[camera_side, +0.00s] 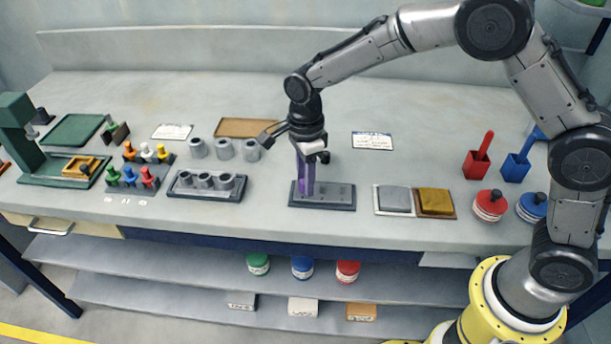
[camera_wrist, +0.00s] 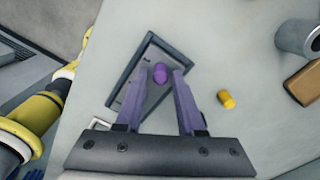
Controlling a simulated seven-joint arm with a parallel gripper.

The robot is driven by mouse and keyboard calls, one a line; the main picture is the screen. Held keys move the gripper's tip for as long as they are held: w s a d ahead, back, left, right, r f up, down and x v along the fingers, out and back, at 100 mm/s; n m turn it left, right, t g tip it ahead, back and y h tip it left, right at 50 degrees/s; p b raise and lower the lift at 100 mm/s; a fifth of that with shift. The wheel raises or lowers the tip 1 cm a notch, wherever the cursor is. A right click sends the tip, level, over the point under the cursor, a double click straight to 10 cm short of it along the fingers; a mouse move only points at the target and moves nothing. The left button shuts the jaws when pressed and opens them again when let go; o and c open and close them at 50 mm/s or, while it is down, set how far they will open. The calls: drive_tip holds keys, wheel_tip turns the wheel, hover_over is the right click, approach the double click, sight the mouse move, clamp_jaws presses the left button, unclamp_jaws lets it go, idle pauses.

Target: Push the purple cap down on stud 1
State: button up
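The purple cap (camera_wrist: 160,73) sits on the dark rack (camera_wrist: 124,86), towards one end of it in the wrist view. In the side view the cap is at the rack's (camera_side: 340,205) left end, mostly hidden behind my fingers. The stud under it is hidden, and I cannot tell how far down the cap sits. My gripper (camera_side: 305,186) points straight down over that end. In the wrist view its two purple fingers (camera_wrist: 160,76) stand apart, one on each side of the cap, with gaps visible. I cannot read a stud number.
A yellow cylinder (camera_wrist: 226,99) lies on the table beside the rack. Left of the rack is a holder with grey cylinders (camera_side: 205,182); grey (camera_side: 394,199) and gold (camera_side: 435,202) pads are close on the right. Loose grey cylinders (camera_side: 224,149) stand behind. The front table is clear.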

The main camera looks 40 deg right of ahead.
drive_tip(key=shift+o, duration=1.1)
drive_tip(key=shift+r, duration=0.1)
wheel_tip(320, 180, up, 14)
drive_tip(key=shift+f, duration=0.2)
